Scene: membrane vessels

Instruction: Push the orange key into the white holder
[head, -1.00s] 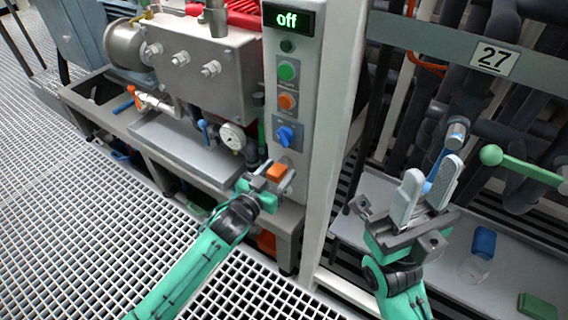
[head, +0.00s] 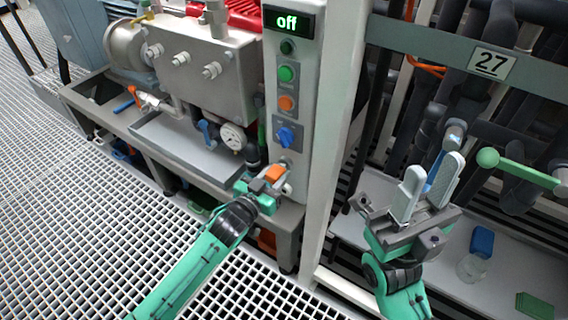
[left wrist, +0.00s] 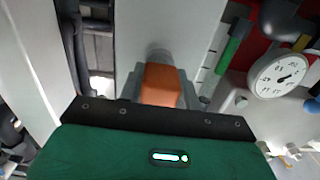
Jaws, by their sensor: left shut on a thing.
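The orange key (head: 274,173) is held between the fingers of my left gripper (head: 277,176), at the lower part of the control panel. In the left wrist view the orange key (left wrist: 160,85) stands between the gripper's fingers, with a grey round part (left wrist: 158,56) just beyond it. I cannot tell whether the key touches that part. The white holder is not clearly distinguishable. My right gripper (head: 428,187) is open and empty, its two pale fingers raised in front of the pipe rack.
The panel (head: 291,62) carries an "off" display, green and orange buttons and a blue switch (head: 287,136). A pressure gauge (head: 232,137) is left of it. A green-handled lever (head: 488,158), a blue object (head: 482,241) and a clear cup (head: 472,268) are at right.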

